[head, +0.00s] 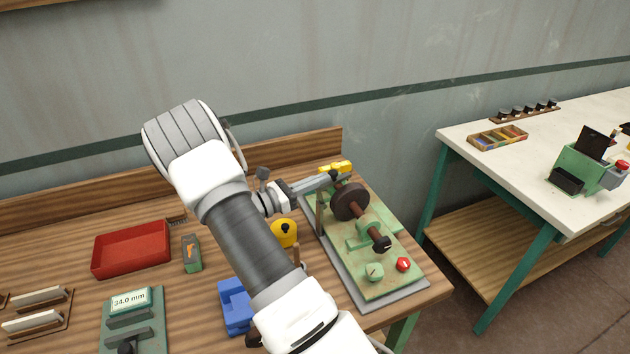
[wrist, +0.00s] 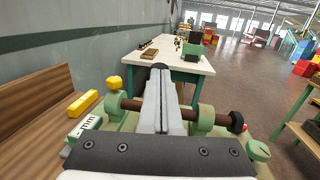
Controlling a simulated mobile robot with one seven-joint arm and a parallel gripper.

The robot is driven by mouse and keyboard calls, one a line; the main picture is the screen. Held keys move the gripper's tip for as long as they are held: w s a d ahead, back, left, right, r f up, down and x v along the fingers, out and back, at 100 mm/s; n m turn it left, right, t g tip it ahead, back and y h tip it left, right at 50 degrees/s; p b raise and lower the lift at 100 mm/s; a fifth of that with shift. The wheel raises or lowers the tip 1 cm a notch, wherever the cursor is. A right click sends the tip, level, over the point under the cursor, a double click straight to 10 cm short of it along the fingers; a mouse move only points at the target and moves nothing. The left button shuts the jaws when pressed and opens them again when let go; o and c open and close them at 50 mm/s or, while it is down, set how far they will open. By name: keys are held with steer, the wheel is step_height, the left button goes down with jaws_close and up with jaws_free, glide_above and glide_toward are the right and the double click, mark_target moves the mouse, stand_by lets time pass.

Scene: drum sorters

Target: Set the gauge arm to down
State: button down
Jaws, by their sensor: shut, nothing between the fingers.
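The green machine (head: 395,285) stands on a grey base at the right end of the wooden bench. It carries a brown shaft with a dark brown wheel (head: 350,202). Yellow parts (head: 338,167) show at its back; in the wrist view they are a yellow bar (wrist: 84,103) and a yellow knob (wrist: 113,83). A small readout (wrist: 85,125) is beside them. I cannot tell surely which part is the gauge arm, or its setting. My gripper (head: 330,180) is shut and empty above the machine's back, close to the wheel and yellow parts; in the wrist view its fingers (wrist: 161,92) cover the shaft's middle.
A red button (head: 403,264) and a green knob (head: 375,271) are at the machine's front. A yellow round object (head: 285,233), a blue holder (head: 234,307) and a red tray (head: 131,250) are to the left. The wall is close behind the bench. A white table (head: 480,165) stands right.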

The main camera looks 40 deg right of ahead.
steer(key=shift+r, duration=0.1)
steer(key=shift+d+r+y+p, duration=0.1)
steer(key=shift+d+y+p, duration=0.2)
steer(key=shift+p, duration=0.1)
steer(key=shift+s+d, duration=0.15)
steer(key=shift+d, duration=0.1)
steer(key=shift+s+d, duration=0.2)
steer(key=shift+d, duration=0.5)
